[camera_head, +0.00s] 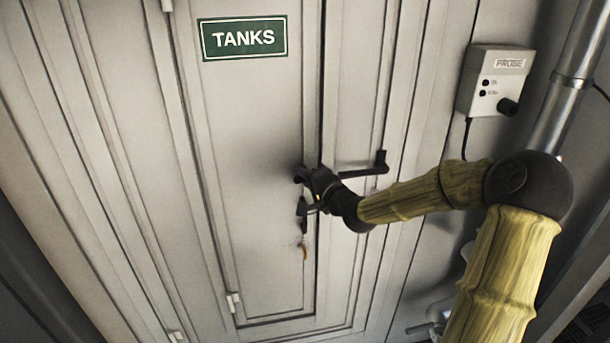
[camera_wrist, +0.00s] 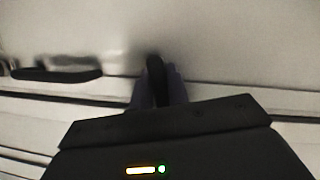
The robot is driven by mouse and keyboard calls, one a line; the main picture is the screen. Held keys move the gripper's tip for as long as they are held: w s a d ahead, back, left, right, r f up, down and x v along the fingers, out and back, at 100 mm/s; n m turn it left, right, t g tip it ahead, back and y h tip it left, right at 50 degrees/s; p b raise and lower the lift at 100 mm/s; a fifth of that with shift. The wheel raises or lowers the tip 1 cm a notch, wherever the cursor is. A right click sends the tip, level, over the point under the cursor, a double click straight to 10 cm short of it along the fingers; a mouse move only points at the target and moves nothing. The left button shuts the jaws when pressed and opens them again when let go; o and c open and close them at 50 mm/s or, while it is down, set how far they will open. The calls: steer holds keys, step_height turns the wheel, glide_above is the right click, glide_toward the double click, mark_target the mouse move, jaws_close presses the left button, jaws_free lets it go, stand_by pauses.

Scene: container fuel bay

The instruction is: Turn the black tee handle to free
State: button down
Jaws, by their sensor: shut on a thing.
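The black tee handle (camera_head: 299,173) is on the grey door under the TANKS sign. Only its left end shows in the head view, because my gripper (camera_head: 313,181) covers the rest. My gripper is shut on it. In the wrist view, a dark upright piece of the tee handle (camera_wrist: 156,78) stands between the two fingertips (camera_wrist: 158,92). The exact turn of the handle is hard to judge.
A thin black bar (camera_head: 364,171) shows right of my gripper. A dark lock-like piece (camera_head: 302,208) with an orange tag (camera_head: 304,251) hangs just below. The green TANKS sign (camera_head: 243,38) is above. A PROBE box (camera_head: 494,80) is at right.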

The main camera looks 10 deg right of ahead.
steer(key=n+h, duration=0.1)
steer(key=n, duration=0.1)
steer(key=n+g+b, duration=0.1)
steer(key=n, duration=0.1)
steer(key=shift+w+r+h, duration=0.1)
steer(key=shift+h, duration=0.3)
steer(key=n+h+b, duration=0.1)
steer(key=n+b, duration=0.2)
steer(key=b, duration=0.1)
steer(key=shift+a+g+h, duration=0.1)
steer(key=shift+g+h, duration=0.2)
steer(key=n+h+b, duration=0.1)
steer(key=b, duration=0.3)
steer(key=shift+n+b, duration=0.3)
steer(key=shift+n, duration=0.1)
steer(key=shift+b, duration=0.5)
steer(key=n+h+b, duration=0.1)
steer(key=b, duration=0.5)
steer(key=shift+n, duration=0.3)
steer(key=shift+r+n+h+b, duration=0.2)
steer(key=shift+n+h+b, duration=0.15)
steer(key=shift+b, duration=0.9)
steer(key=c, duration=1.4)
jaws_free()
steer(key=shift+o, duration=0.2)
steer(key=shift+f, duration=0.15)
